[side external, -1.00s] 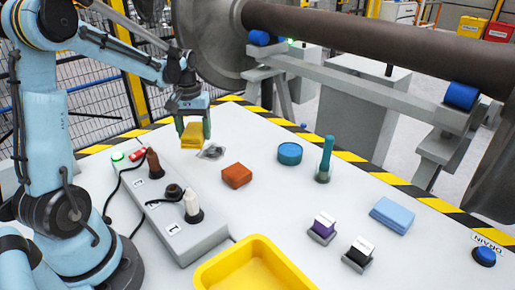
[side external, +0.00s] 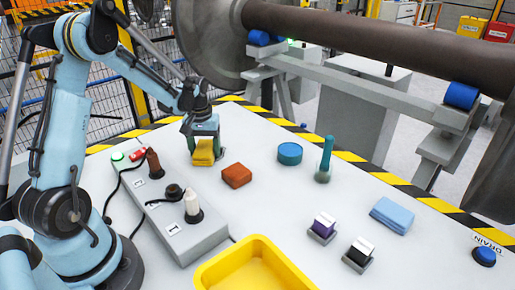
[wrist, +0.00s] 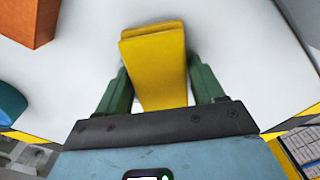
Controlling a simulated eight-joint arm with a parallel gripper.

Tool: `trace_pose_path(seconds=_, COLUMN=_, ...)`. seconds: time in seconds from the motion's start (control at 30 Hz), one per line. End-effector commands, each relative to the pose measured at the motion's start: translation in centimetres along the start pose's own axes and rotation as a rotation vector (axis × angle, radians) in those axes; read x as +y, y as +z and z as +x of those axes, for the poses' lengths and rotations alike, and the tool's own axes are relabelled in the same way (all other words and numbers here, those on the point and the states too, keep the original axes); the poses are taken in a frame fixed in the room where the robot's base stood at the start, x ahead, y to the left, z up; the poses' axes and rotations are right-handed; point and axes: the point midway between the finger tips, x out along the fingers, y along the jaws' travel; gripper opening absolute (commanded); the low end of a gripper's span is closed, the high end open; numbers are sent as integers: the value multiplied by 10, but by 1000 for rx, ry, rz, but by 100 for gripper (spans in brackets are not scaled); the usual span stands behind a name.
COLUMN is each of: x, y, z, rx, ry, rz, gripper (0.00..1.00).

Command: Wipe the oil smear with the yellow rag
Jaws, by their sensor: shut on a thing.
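The yellow rag (side external: 203,153) is a folded block held between the green fingers of my gripper (side external: 204,150). In the wrist view the rag (wrist: 156,60) sits between the two fingers of my gripper (wrist: 158,88), which is shut on it. The rag is low, at or just above the white table top; I cannot tell whether it touches. The grey oil smear does not show now in either view; the gripper and rag stand over or close to where it showed earlier.
A rust-coloured block (side external: 237,176) lies just right of the gripper. A grey switch box (side external: 180,225) with cables stands at the near left. A teal round tin (side external: 290,153), a teal bottle (side external: 325,160), a blue cloth (side external: 392,215) and a yellow tray (side external: 250,268) stand further right and nearer.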

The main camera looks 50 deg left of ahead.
Motion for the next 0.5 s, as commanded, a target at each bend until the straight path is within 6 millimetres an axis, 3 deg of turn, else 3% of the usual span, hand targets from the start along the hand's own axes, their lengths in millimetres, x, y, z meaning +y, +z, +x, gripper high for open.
trace_pose_path(seconds=0.5, x=34, y=-34, z=0, rx=0, ry=0, rz=2, gripper=39)
